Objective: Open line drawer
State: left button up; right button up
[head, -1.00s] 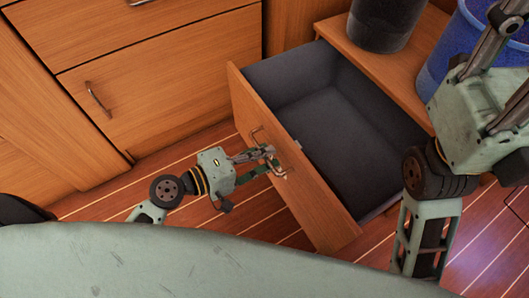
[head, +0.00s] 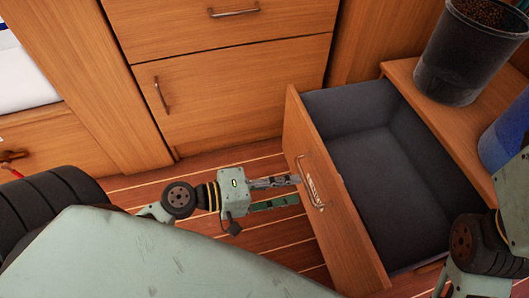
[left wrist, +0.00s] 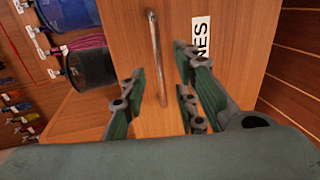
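The line drawer is pulled well out, and its wooden front (head: 335,205) and empty-looking grey inside (head: 385,165) show in the head view. My right gripper is out of view; only part of that arm shows.
A dark bucket (head: 467,55) and a blue container (head: 508,135) stand on the wooden top (head: 440,120) behind the drawer. Shut cabinet drawers (head: 240,90) stand at the back. Striped floor (head: 270,235) lies below my left gripper.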

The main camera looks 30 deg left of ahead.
pick_arm(q)
jog(key=v, duration=0.6)
jog(key=shift+s+a, duration=0.25)
